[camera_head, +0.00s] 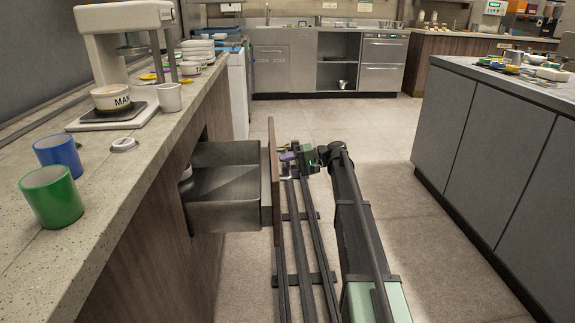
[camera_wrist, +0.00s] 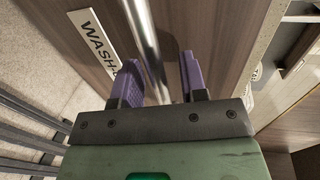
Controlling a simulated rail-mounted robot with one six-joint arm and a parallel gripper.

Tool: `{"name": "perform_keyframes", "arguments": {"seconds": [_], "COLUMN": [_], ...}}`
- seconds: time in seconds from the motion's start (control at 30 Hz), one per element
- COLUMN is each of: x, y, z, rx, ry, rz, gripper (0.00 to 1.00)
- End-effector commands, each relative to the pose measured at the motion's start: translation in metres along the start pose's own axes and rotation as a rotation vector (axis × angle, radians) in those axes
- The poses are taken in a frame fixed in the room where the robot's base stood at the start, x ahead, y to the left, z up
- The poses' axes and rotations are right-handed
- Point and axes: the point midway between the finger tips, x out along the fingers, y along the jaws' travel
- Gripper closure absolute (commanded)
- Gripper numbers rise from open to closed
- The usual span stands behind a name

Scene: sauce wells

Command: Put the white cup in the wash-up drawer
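The white cup (camera_head: 169,97) stands upright on the left counter, beside the pale machine. My gripper (camera_head: 290,160) is at the outer side of the drawer front. In the wrist view its purple fingers (camera_wrist: 158,82) are apart, with the metal bar handle (camera_wrist: 148,40) running between them and gaps showing beside the bar.
A blue cup (camera_head: 58,155) and a green cup (camera_head: 51,197) stand on the near left counter (camera_head: 110,215). A bowl marked "MAY" (camera_head: 111,98) sits on the machine. A grey cabinet island (camera_head: 480,140) stands at right. The floor (camera_head: 400,200) between is open.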

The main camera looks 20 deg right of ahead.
Motion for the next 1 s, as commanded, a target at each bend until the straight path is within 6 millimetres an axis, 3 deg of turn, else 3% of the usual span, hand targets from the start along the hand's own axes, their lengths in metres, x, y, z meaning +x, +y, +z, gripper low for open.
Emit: {"name": "perform_keyframes", "arguments": {"seconds": [0.27, 0.6, 0.7, 1.0], "x": [-0.009, -0.087, -0.102, -0.108], "y": [-0.001, -0.002, -0.002, 0.0], "z": [-0.001, -0.001, -0.001, 0.0], "rx": [0.0, 0.0, 0.0, 0.0], "ry": [0.002, 0.002, 0.002, 0.0], "rz": [0.0, 0.0, 0.0, 0.0], "gripper": [0.61, 0.61, 0.61, 0.61]}}
